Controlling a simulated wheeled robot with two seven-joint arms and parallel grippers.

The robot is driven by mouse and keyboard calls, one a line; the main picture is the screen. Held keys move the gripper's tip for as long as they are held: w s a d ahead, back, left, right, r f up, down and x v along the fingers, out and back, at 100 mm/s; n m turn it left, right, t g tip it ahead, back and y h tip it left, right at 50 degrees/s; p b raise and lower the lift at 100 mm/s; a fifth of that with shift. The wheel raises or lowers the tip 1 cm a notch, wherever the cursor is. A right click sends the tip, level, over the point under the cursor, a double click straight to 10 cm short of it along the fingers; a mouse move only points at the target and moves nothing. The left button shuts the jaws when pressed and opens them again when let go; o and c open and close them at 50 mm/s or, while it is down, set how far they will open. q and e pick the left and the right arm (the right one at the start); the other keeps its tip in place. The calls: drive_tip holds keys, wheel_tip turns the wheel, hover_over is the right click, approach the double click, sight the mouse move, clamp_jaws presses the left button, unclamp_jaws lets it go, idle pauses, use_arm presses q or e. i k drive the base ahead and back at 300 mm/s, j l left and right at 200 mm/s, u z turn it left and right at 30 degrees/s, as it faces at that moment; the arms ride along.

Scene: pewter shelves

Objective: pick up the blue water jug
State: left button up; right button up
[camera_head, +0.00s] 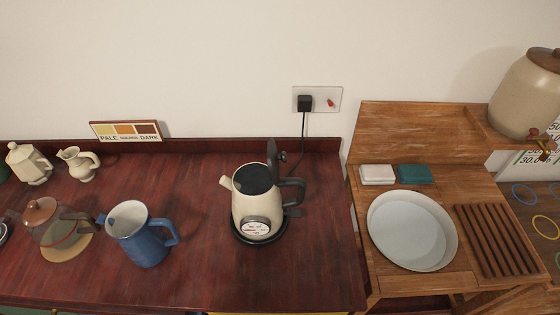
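The blue water jug (142,243) stands upright on the dark red wooden counter (200,278), left of the middle. It has a pale inside, a spout on its left and a blue handle (169,232) on its right. Neither of my grippers shows in the head view, so I cannot see whether they are open or shut. Nothing covers the jug.
A cream kettle (243,209) on a black base stands right of the jug. A teapot with a brown lid (54,228) sits close on its left. Small cream jugs (80,164) and a shade card (126,132) are behind. A wooden washstand with a white basin (448,240) adjoins right.

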sight(141, 236)
drive_tip(key=k+u, duration=0.1)
drive_tip(key=u, duration=0.25)
drive_tip(key=k+j+u, duration=0.1)
drive_tip(key=u, duration=0.2)
drive_tip(key=k+j+u, duration=0.1)
drive_tip(key=u, duration=0.25)
